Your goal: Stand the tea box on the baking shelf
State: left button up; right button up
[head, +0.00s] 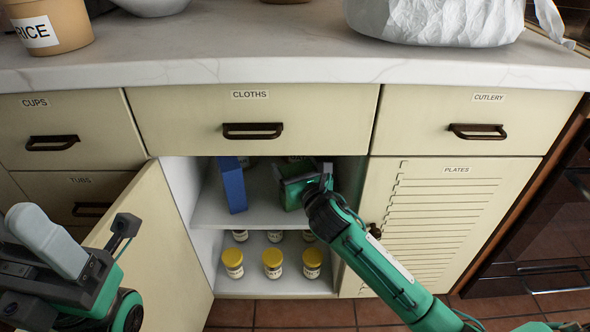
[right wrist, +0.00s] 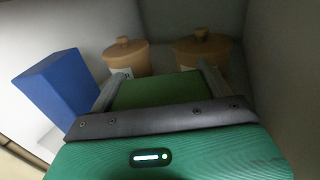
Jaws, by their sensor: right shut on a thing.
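A green box (head: 291,192), which I take for the tea box, is in the open cupboard under the cloths drawer. My right gripper (right wrist: 160,84) is shut on it, with one finger on each side in the right wrist view. The box is at the upper shelf (head: 255,217), right of a blue box (head: 234,188); I cannot tell whether it touches the shelf. No label on it can be read. My left gripper (head: 122,232) is at the lower left, outside the cupboard, before the open door; its jaw opening is unclear.
Two lidded clay pots (right wrist: 126,55) (right wrist: 203,50) stand behind the green box. Several yellow-lidded jars (head: 272,262) stand on the lower shelf. The open cupboard door (head: 160,235) swings out at the left. The louvred plates door (head: 455,215) is shut.

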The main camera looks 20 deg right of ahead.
jog(key=o, duration=1.4)
